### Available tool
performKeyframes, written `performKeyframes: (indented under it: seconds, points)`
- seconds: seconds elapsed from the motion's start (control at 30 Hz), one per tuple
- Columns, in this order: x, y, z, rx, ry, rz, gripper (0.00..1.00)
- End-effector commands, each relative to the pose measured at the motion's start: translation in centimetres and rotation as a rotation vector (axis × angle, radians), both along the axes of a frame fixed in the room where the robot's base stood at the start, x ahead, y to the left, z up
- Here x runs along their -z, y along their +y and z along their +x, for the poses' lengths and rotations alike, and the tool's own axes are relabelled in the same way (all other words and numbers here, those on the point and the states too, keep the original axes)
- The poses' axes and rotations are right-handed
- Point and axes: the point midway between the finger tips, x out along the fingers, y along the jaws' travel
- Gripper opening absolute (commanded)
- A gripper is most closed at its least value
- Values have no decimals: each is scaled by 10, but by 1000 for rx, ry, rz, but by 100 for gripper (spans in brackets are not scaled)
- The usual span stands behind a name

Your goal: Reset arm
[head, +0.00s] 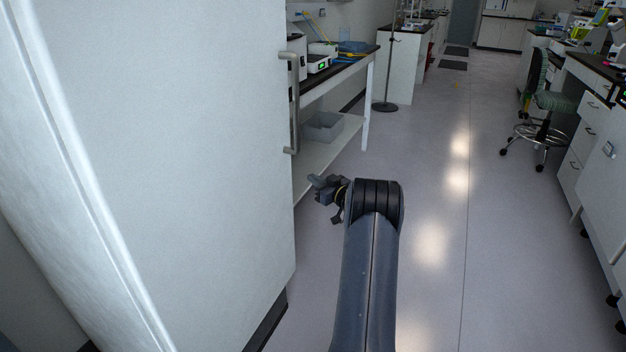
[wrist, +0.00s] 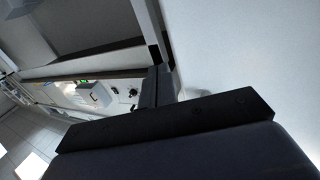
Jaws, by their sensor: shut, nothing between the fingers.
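My gripper (head: 318,184) shows in the head view at the end of my dark arm, which reaches forward from the bottom of the picture. It points left, near the edge of a large white door or cabinet front, and stands in front of the table's lower shelf. The fingers are together and hold nothing. In the wrist view my gripper (wrist: 157,85) shows as dark closed fingers beyond a dark bar across the lower part. Whether it touches the door cannot be told.
The white door (head: 180,150) with a vertical handle (head: 292,105) fills the left. A bench (head: 350,72) with small instruments stands behind it, a grey bin (head: 323,127) on its lower shelf. A stand base (head: 385,107) and a chair (head: 553,100) are farther off. The middle floor is clear.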

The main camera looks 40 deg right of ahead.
Motion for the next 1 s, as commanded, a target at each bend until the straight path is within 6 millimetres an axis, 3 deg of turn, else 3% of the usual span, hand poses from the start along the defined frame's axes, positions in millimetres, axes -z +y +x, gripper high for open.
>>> performKeyframes:
  seconds: [0.3, 0.5, 1.0]
  points:
    - [0, -26, -49, 1, 2, 1, 0]
    - [1, -35, -67, 0, 2, 1, 0]
    - [2, -34, -65, -3, 2, 1, 0]
